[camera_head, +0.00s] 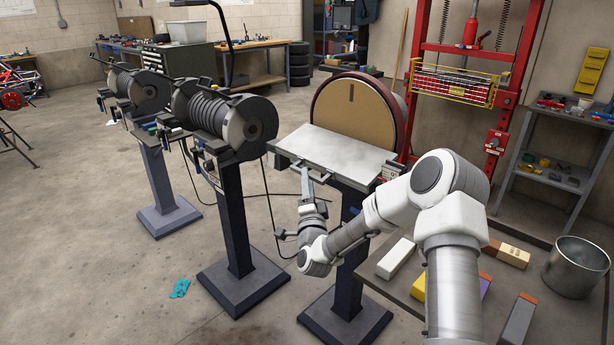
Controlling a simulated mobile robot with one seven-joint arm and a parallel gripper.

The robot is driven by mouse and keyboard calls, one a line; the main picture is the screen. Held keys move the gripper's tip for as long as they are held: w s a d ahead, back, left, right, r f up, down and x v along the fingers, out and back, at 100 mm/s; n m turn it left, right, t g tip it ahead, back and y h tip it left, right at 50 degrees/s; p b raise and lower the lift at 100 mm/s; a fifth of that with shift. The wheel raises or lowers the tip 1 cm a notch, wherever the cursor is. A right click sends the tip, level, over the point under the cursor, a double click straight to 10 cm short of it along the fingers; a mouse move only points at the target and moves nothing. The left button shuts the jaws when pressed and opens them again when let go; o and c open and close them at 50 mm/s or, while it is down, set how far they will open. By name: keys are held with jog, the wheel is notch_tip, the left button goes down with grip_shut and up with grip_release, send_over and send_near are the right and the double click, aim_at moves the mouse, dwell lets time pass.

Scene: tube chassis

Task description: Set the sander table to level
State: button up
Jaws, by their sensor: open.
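The disc sander stands right of the centre, with a large tan disc (352,105) in a dark red housing. Its grey sander table (338,150) juts out in front of the disc on a dark pedestal. From this angle I cannot tell whether the table is exactly level or slightly tilted. My gripper (305,174) points up at the table's front edge, left of its middle. It is open, and its fingertips look very close to the edge; I cannot tell whether they touch. My arm hides part of the pedestal and the table's lower right side.
A bench (393,290) at the lower right holds several coloured blocks and a metal pot (576,266). Two pedestal grinding machines (228,122) (137,88) stand to the left. A red press frame (423,60) stands behind right. A teal rag (180,288) lies on otherwise open floor.

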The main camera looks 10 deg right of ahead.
aim_at(327, 157)
jog(key=shift+x, duration=1.55)
grip_shut()
